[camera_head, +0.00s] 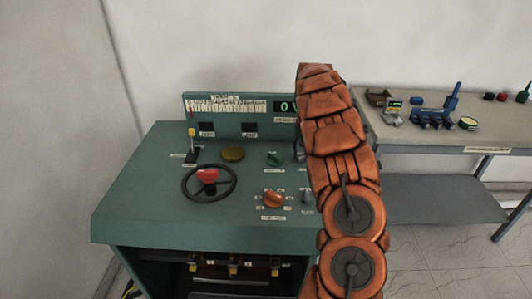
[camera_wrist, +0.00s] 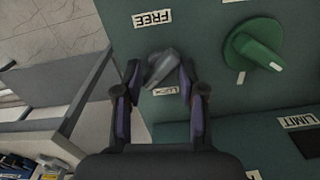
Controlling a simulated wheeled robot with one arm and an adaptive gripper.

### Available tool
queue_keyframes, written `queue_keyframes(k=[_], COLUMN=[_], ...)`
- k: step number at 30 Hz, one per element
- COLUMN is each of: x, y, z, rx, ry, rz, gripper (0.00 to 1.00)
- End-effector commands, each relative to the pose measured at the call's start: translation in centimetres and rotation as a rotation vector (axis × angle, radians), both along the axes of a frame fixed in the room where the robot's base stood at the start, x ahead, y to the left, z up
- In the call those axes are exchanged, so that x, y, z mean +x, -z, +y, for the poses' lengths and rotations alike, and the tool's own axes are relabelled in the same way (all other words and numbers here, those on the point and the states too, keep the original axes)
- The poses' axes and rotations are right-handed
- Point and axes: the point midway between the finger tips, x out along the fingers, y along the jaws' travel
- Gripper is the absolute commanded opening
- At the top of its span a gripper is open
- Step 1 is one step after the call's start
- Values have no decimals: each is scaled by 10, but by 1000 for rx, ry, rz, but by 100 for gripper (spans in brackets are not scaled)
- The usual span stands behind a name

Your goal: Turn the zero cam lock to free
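The zero cam lock (camera_wrist: 162,66) is a small grey lever on the green panel, tilted in the wrist view. A FREE label (camera_wrist: 152,18) is above it and a LOCK label (camera_wrist: 166,91) is just below it, both upside down. My gripper (camera_wrist: 159,76) is open, with one dark finger on each side of the lever. The fingers look close to it; I cannot tell whether they touch. In the head view the grey lock (camera_head: 299,153) shows partly beside my orange arm, which hides my gripper.
A green knob (camera_wrist: 257,46) is right of the lock in the wrist view. The console (camera_head: 140,205) also has a black handwheel (camera_head: 186,194) and an orange knob (camera_head: 274,199). A side table (camera_head: 410,142) with tools stands right of my arm.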

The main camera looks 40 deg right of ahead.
Motion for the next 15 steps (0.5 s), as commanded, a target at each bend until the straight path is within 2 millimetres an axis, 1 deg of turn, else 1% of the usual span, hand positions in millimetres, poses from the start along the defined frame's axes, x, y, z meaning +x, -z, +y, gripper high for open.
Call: queue_keyframes(k=[1,15], x=[-1,0], y=[-3,-2], z=[-1,0], rx=[-1,-1], ry=[-16,-130], rz=[3,-1], gripper=[40,40])
